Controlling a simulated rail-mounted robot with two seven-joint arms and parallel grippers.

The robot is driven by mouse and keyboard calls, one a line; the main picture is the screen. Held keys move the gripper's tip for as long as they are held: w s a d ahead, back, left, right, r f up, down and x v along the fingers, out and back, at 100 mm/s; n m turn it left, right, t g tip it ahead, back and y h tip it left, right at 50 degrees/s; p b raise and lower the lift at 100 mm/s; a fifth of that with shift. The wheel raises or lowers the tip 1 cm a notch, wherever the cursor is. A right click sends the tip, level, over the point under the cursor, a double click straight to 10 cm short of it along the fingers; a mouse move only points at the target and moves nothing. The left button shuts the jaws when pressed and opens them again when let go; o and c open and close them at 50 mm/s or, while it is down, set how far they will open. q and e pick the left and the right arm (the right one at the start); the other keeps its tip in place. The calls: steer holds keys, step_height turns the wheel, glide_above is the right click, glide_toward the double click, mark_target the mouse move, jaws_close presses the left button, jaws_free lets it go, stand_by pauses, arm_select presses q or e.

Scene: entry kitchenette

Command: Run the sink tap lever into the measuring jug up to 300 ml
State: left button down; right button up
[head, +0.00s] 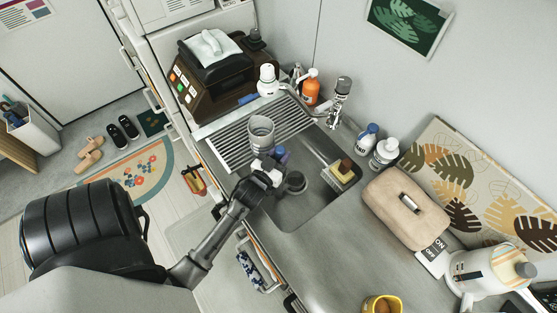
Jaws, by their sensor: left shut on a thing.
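A clear, cylindrical measuring jug (262,130) stands out over the left end of the sink, in front of the ribbed drainer. My left gripper (266,162) is at its lower near side and is shut on it. The fingertips are partly hidden, and the jug's marks and water level are too small to read. The metal sink tap (338,104) stands at the back edge of the sink (312,207), to the right of the jug and apart from it. I cannot make out its lever clearly or see running water. My right gripper is not in view.
A ribbed drainer (233,141) lies left of the basin. An orange bottle (311,87) and white bottles stand behind. A sponge (342,170) sits at the basin's right edge. A beige case (405,208) is on the counter at right.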

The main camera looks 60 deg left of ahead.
arm_select(q)
steer(key=w+a+b, duration=0.1)
steer(key=w+a, duration=0.6)
steer(key=shift+w+a+f, duration=0.15)
steer(key=shift+f, duration=0.1)
stand_by(0.5)
stand_by(0.6)
steer(key=shift+p, duration=0.35)
stand_by(0.6)
steer(key=shift+f, duration=0.4)
stand_by(0.4)
steer(key=c, duration=0.8)
jaws_free()
steer(key=shift+o, duration=0.2)
steer(key=shift+f, duration=0.1)
